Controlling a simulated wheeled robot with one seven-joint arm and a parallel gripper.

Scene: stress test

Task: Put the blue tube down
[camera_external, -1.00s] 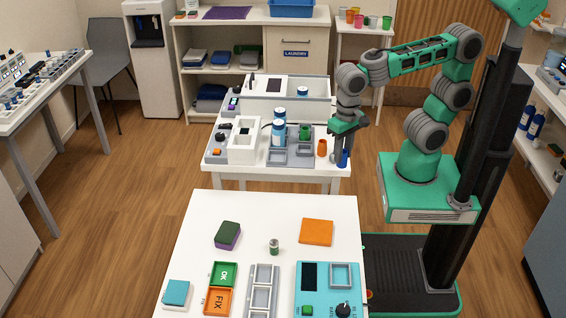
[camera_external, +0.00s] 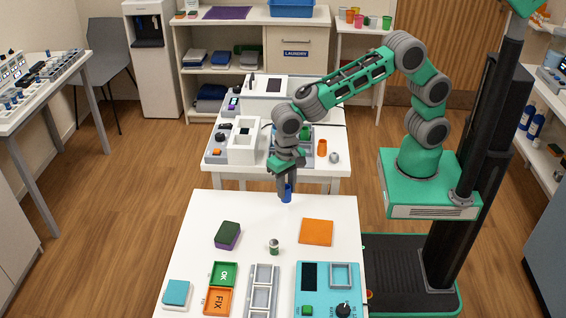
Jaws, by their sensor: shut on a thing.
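The blue tube (camera_external: 287,194) is upright between the fingers of my gripper (camera_external: 284,189). My gripper points down and is shut on it. They are over the far edge of the near white table (camera_external: 205,207). I cannot tell whether the tube's lower end touches the tabletop. The fingers hide part of the tube.
OK and FIX trays (camera_external: 222,274), a grey rack (camera_external: 263,291) and a teal device (camera_external: 327,289) fill the front. The table's far left is clear.

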